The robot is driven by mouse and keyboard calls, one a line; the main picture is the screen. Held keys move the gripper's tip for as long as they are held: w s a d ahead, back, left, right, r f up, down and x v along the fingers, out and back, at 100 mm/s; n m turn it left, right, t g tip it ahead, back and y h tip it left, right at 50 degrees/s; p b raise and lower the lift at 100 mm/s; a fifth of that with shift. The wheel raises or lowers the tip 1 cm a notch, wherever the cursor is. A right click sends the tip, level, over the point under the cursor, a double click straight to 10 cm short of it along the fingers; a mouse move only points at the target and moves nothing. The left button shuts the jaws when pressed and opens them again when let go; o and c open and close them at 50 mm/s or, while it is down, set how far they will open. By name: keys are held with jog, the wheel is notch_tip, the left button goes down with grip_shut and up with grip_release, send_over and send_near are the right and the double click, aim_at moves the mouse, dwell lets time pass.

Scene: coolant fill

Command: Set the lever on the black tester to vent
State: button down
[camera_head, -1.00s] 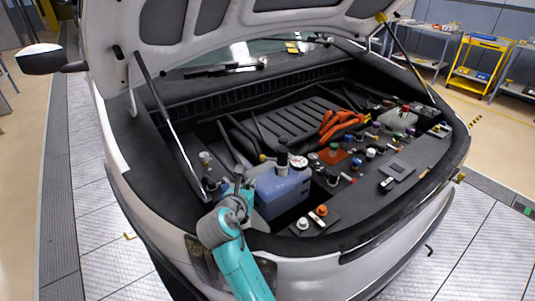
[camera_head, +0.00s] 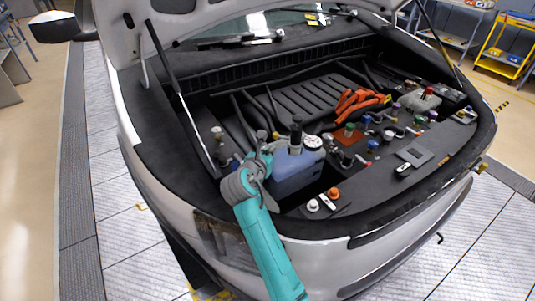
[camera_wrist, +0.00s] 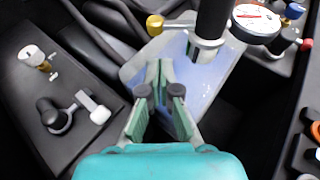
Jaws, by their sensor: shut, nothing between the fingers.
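The black tester (camera_head: 296,135) stands upright on the blue tank (camera_head: 297,172). In the wrist view the tester is a dark cylinder (camera_wrist: 212,22) at the top, with a round white gauge (camera_wrist: 257,20) to its right; the gauge also shows in the head view (camera_head: 314,141). A yellow knob (camera_wrist: 155,24) sits to the tester's left; I cannot tell whether it is the lever's end. My gripper (camera_wrist: 159,68) is shut and empty, over the near left part of the tank and short of the tester. In the head view my gripper (camera_head: 263,158) is left of the tester.
On the black panel at left are a white-capped fitting (camera_wrist: 32,55) and a black knob with a white tab (camera_wrist: 93,105). Orange cables (camera_head: 358,102) lie behind the tank at right. An orange cap (camera_head: 333,193) sits in front. The raised hood and its strut (camera_head: 180,90) bound the space.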

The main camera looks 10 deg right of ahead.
aim_at(274, 135)
jog(key=shift+x, duration=3.05)
jog(key=shift+a+r+m, duration=0.1)
jog(key=shift+r+m, duration=0.1)
jog(key=shift+m, duration=0.3)
jog(key=shift+r+m+t+y, duration=0.45)
jog(key=shift+m+y, duration=0.15)
jog(key=shift+m, duration=0.3)
jog(key=r+m, duration=0.1)
jog(key=r+m+t+y, duration=0.1)
jog(key=m, duration=0.1)
jog(key=shift+m+t+y, duration=0.25)
jog(key=shift+m+y, duration=0.05)
jog(key=shift+s, duration=0.1)
